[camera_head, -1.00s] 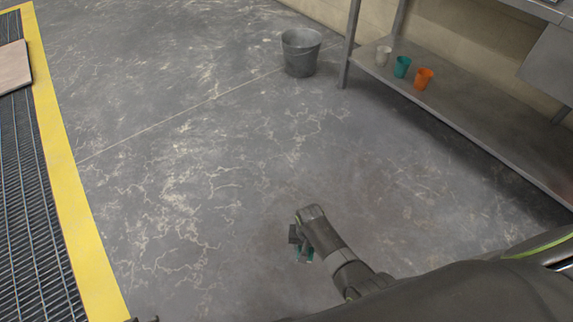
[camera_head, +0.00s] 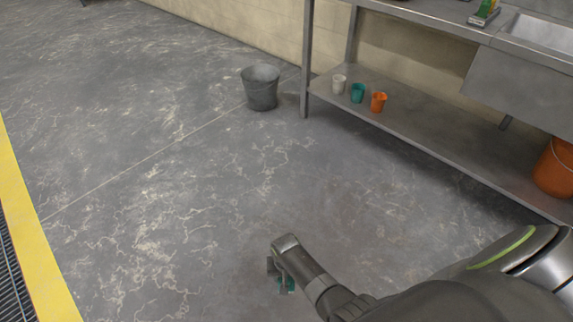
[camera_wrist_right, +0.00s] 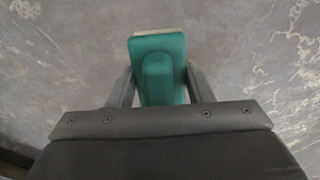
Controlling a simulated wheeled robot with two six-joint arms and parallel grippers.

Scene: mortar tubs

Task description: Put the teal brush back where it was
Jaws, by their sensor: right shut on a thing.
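The teal brush (camera_wrist_right: 158,62) is held between the two fingers of my right gripper (camera_wrist_right: 160,88) in the right wrist view. A pale edge shows along its far end. In the head view my right gripper (camera_head: 277,271) is above the bare concrete floor, and a small teal part of the brush (camera_head: 288,285) shows beside it; the arm hides the rest. My left gripper is not in view.
A steel bench stands at the right; its lower shelf (camera_head: 420,135) carries a white cup (camera_head: 339,84), a teal cup (camera_head: 357,92) and an orange cup (camera_head: 378,102). A grey bucket (camera_head: 261,88) stands left of it. An orange bucket (camera_head: 554,168) is at far right. The middle floor is clear.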

